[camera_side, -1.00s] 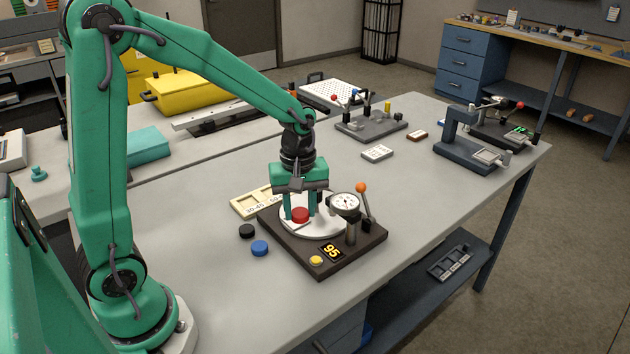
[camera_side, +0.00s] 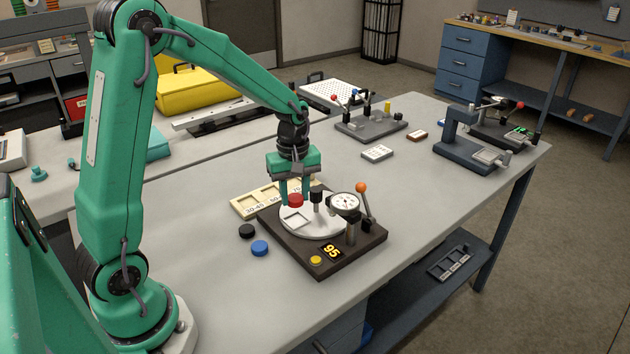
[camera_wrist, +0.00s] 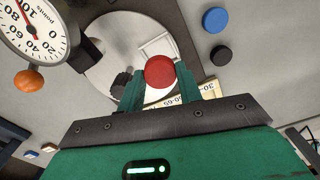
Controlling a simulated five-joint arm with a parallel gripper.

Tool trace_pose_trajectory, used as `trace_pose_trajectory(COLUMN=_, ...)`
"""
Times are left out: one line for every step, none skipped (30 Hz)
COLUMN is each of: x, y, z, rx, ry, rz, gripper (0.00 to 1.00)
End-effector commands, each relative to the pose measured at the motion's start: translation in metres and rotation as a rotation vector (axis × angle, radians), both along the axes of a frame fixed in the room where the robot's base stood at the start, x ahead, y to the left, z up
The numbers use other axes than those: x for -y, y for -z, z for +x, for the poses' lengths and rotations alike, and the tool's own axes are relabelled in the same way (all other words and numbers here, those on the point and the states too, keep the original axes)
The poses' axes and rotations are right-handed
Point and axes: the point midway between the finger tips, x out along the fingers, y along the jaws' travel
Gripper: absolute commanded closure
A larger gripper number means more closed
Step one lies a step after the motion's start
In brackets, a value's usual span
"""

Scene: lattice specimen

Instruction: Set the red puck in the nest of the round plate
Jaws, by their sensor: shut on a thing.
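The red puck (camera_side: 296,200) is held between the fingertips of my gripper (camera_side: 296,190), raised above the round plate. It also shows in the wrist view (camera_wrist: 159,72), between the two green fingers. The round white plate (camera_side: 325,226) sits on a dark square base (camera_side: 330,264). Its nest, a square recess (camera_side: 295,218), is empty and lies below the puck in the side view. In the wrist view the nest (camera_wrist: 158,45) shows just beyond the puck, partly covered by it.
A dial gauge (camera_side: 345,204) and an orange-knobbed lever (camera_side: 361,188) stand on the base's right, with a black post (camera_side: 316,196) beside the plate. A black puck (camera_side: 247,231) and a blue puck (camera_side: 260,248) lie left of the base. A cream labelled tray (camera_side: 248,203) lies behind.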

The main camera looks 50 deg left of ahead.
Motion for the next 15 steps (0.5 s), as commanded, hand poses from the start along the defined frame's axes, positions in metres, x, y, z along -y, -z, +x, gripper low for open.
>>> trace_pose_trajectory(x=0.0, y=0.004, z=0.0, rx=-0.002, ry=0.0, rz=0.0, gripper=0.87)
trace_pose_trajectory(x=0.0, y=0.006, z=-0.001, rx=-0.003, ry=0.0, rz=-0.001, gripper=0.87)
trace_pose_trajectory(x=0.0, y=0.009, z=-0.001, rx=-0.003, ry=0.0, rz=-0.001, gripper=0.87)
trace_pose_trajectory(x=0.0, y=0.011, z=0.0, rx=-0.003, ry=0.0, rz=0.0, gripper=0.87)
trace_pose_trajectory(x=0.0, y=0.013, z=0.0, rx=-0.002, ry=0.0, rz=0.0, gripper=0.87)
trace_pose_trajectory(x=0.0, y=0.016, z=-0.001, rx=-0.002, ry=0.0, rz=0.0, gripper=0.87)
trace_pose_trajectory(x=0.0, y=0.018, z=-0.001, rx=-0.002, ry=0.0, rz=0.0, gripper=0.87)
trace_pose_trajectory(x=0.0, y=0.021, z=0.0, rx=-0.002, ry=0.0, rz=0.0, gripper=0.87)
trace_pose_trajectory(x=0.0, y=0.024, z=0.0, rx=-0.002, ry=0.0, rz=0.0, gripper=0.87)
trace_pose_trajectory(x=0.0, y=0.026, z=0.0, rx=-0.002, ry=0.0, rz=0.0, gripper=0.87)
trace_pose_trajectory(x=0.0, y=0.028, z=0.0, rx=-0.003, ry=0.0, rz=0.0, gripper=0.87)
trace_pose_trajectory(x=0.0, y=0.031, z=-0.001, rx=-0.003, ry=0.0, rz=0.0, gripper=0.87)
trace_pose_trajectory(x=0.0, y=0.032, z=0.0, rx=-0.002, ry=0.0, rz=0.0, gripper=0.87)
trace_pose_trajectory(x=0.0, y=0.034, z=0.0, rx=-0.002, ry=0.0, rz=0.0, gripper=0.87)
trace_pose_trajectory(x=0.0, y=0.036, z=0.0, rx=-0.002, ry=0.0, rz=0.0, gripper=0.87)
